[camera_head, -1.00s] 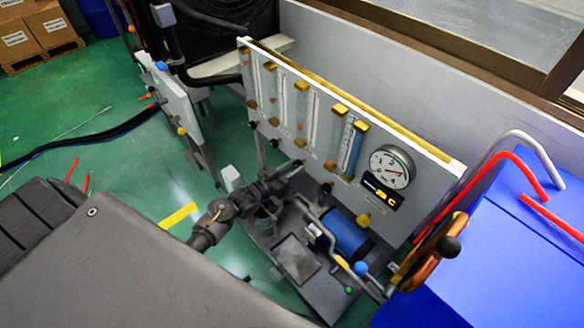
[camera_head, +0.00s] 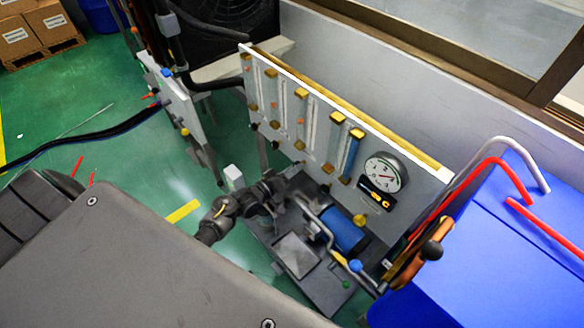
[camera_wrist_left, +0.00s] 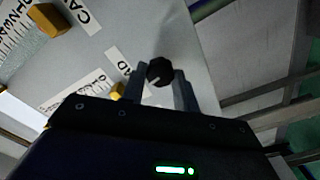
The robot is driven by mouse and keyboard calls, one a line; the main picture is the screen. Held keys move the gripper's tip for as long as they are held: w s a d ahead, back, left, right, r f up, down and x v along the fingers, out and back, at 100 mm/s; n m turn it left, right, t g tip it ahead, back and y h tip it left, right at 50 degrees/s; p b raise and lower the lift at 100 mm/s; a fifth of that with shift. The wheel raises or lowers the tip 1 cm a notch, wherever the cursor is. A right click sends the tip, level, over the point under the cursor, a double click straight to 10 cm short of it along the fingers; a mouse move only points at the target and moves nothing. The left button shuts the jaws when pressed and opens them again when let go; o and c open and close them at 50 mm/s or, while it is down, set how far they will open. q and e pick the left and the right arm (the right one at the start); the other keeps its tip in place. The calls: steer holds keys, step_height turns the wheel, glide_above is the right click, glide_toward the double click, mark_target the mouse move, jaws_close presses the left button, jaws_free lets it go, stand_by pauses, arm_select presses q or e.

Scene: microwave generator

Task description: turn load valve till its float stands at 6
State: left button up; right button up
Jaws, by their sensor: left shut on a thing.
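The load valve is a dark round knob (camera_wrist_left: 160,70) with a pale mark, on the white panel beside a partly hidden label ending in "AD" (camera_wrist_left: 123,67). My left gripper (camera_wrist_left: 160,84) has a finger on each side of the knob and is shut on it. In the head view my left gripper (camera_head: 284,186) is at the panel's lower edge, and the arm hides the knob. Several clear float tubes (camera_head: 301,115) stand on the panel. In the wrist view a numbered scale (camera_wrist_left: 75,97) is partly hidden by my gripper. I cannot read the load float's height. My right gripper is not in view.
A round gauge (camera_head: 384,172) is at the panel's right end. A blue cylinder (camera_head: 346,232) and bent pipes stand on the grey base plate below. A blue box (camera_head: 500,250) with red and white rods is at right. Green floor (camera_head: 130,165) is open at left.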

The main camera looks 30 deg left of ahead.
arm_select(q)
steer(key=shift+n, duration=0.3)
steer(key=o, duration=1)
steer(key=v, duration=1)
steer(key=shift+s+a, duration=0.2)
steer(key=shift+s, duration=0.15)
